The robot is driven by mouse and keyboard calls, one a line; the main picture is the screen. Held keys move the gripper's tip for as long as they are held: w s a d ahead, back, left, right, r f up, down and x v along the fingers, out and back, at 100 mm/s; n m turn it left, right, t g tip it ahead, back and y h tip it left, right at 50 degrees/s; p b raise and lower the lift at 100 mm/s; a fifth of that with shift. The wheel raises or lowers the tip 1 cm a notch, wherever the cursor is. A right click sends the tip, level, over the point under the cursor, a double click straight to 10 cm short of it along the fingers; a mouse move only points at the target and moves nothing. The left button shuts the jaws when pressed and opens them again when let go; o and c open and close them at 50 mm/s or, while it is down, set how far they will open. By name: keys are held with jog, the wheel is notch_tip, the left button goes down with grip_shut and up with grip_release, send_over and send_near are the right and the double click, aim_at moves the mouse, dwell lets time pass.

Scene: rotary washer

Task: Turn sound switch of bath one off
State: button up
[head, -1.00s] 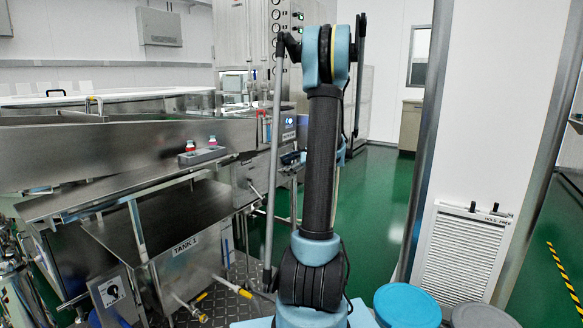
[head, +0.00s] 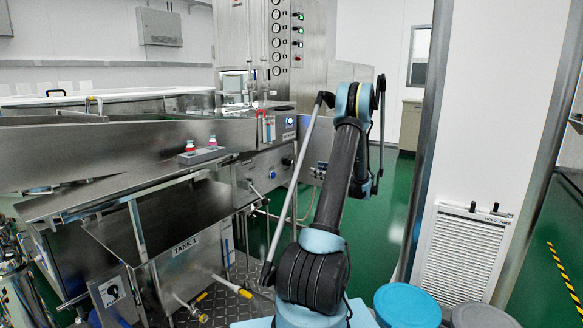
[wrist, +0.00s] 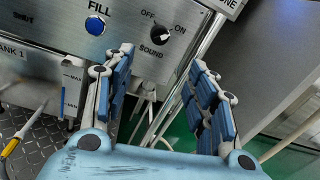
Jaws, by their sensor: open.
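The sound switch (wrist: 161,33) is a round black knob with a white mark on a steel panel in the wrist view. OFF is printed at its upper left, ON at its right and SOUND below. The white mark appears to lie on the right side, toward ON. My gripper (wrist: 161,60) is open and empty, with its blue-padded fingers spread below and to either side of the knob, apart from it. In the head view the control panel (head: 276,168) is small, and my gripper is hidden behind my arm.
A blue FILL button (wrist: 95,25) sits left of the knob, close to the left finger. A steel post (wrist: 196,48) slants right of the knob. The steel tank marked TANK 1 (head: 186,246) stands at left. Green floor is clear behind.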

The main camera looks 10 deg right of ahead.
aim_at(291, 163)
jog(key=x, duration=1.7)
jog(key=shift+w, duration=0.1)
jog(key=c, duration=1)
